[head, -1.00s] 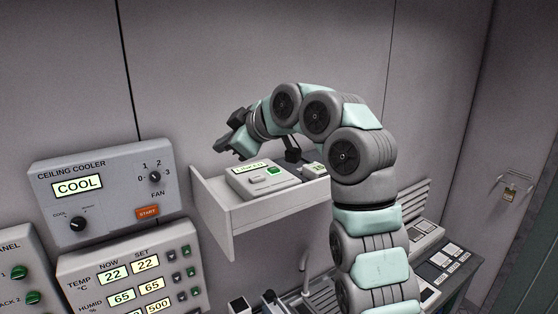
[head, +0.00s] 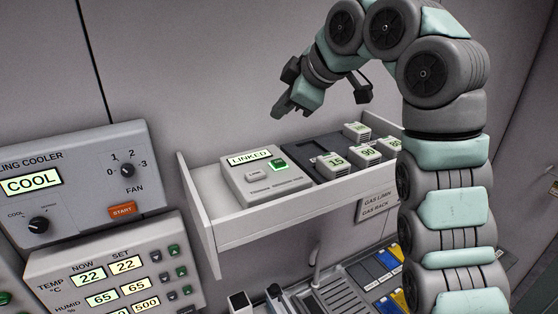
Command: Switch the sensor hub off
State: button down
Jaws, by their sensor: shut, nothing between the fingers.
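The sensor hub (head: 254,190) looks to be the pale box at the left end of the wall shelf; no name on it is readable. Its display (head: 249,157) reads LINKED. A lit green button or switch (head: 277,165) is on its top at the right, next to a small pale key (head: 255,174). My gripper (head: 284,109) is shut and empty, above and behind the hub in the picture, apart from it. The fingertips point down and left.
The shelf (head: 233,232) has a raised left end wall. Several small numbered blocks (head: 334,166) stand right of the hub on a dark tray. The ceiling cooler panel (head: 80,200) and a climate panel (head: 50,262) are at left. Coloured trays (head: 378,270) lie below.

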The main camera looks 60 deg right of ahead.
jog(key=b, duration=0.5)
send_over(281, 163)
notch_tip(281, 163, down, 8)
jog(key=shift+r, duration=0.1)
jog(key=shift+f+b, duration=0.5)
jog(key=shift+b, duration=0.3)
dwell(1.1)
jog(key=shift+f+b, duration=0.45)
jog(key=shift+b, duration=0.25)
jog(key=shift+f+b, duration=0.45)
jog(key=shift+b, duration=0.1)
dwell(0.5)
jog(key=shift+r, duration=0.1)
dwell(0.3)
jog(key=shift+r+p, duration=0.4)
jog(key=shift+r, duration=0.4)
